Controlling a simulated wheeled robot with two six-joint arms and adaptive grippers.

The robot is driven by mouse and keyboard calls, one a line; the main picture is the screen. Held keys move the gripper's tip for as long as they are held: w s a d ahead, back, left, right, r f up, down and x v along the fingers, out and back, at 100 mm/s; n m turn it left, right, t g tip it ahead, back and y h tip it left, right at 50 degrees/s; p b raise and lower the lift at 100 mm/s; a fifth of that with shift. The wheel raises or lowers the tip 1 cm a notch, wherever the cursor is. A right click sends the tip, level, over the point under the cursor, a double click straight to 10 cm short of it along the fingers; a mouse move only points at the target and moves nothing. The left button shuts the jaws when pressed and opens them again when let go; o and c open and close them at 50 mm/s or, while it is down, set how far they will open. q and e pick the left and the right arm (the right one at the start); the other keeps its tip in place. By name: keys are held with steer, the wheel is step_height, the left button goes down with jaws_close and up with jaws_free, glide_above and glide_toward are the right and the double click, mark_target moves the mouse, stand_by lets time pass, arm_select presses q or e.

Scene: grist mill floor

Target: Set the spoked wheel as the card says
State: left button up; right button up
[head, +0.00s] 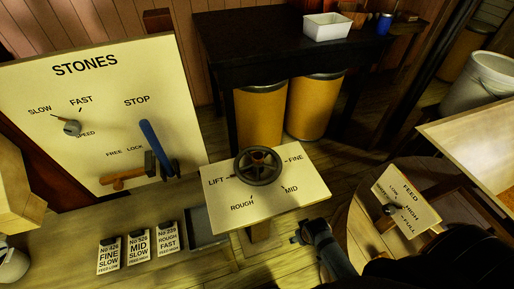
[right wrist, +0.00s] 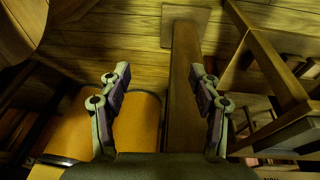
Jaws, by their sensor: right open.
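The dark spoked wheel (head: 259,166) is mounted on a cream panel (head: 297,199) marked LIFT, FINE, MID and ROUGH. I cannot tell which mark it is set to. Three cards lie in a row at the lower left: a FINE SLOW card (head: 109,256), a MID SLOW card (head: 138,247) and a ROUGH FAST card (head: 168,239). Their smallest lines are hard to read. My right gripper (head: 298,238) is in front of the panel's lower right edge, apart from the wheel. In the right wrist view its fingers (right wrist: 160,80) are open and empty. My left gripper is out of view.
A STONES board (head: 95,85) with a speed knob (head: 72,127) and a blue lever (head: 153,143) stands at left. A FEED panel (head: 407,196) sits on a round table at right. A dark table (head: 240,50) and yellow barrels (head: 262,115) stand behind the wheel.

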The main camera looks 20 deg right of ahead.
steer(key=w+a+r+p, duration=0.1)
steer(key=w+r+p, duration=0.25)
steer(key=r, duration=1.05)
step_height(320, 180, up, 16)
steer(key=n+y, duration=0.4)
steer(key=n, duration=0.5)
glide_above(259, 156)
steer(key=s+d, duration=0.3)
steer(key=shift+t, duration=0.3)
steer(key=p+x, duration=0.2)
steer(key=x, duration=0.8)
steer(key=shift+w+a+f, duration=0.1)
steer(key=shift+f, duration=0.15)
steer(key=shift+c, duration=0.2)
jaws_close()
